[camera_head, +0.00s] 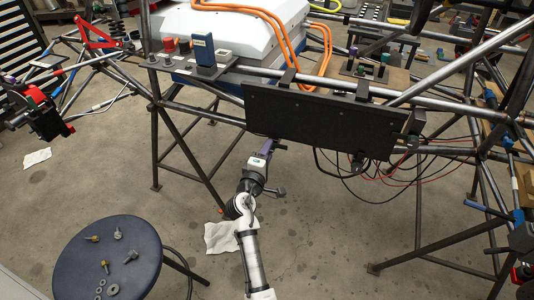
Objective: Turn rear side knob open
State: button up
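My gripper (267,145) is at the end of my arm, just under the lower left edge of a black panel (310,120) that hangs from the tube chassis (232,67). Its fingers are small and partly hidden near the panel edge, so I cannot tell whether they are open or touch anything. A small dark knob-like part (357,163) shows under the panel, right of my gripper. A red knob-like part (168,45) stands on a bracket at the upper left. I cannot tell which part is the rear side knob or how it is turned.
A blue round stool (75,262) with loose bolts and washers stands at the lower left. Thin black and red cables (400,172) hang below the panel on the right. Dark stand legs (186,152) reach the floor. A white box (225,32) with orange hoses sits above.

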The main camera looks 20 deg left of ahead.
jog(key=shift+o, duration=0.3)
jog(key=s+b, duration=0.1)
jog(key=s, duration=1.3)
jog(key=shift+d+b, duration=0.2)
jog(key=shift+b, duration=0.2)
jog(key=shift+w+r, duration=0.1)
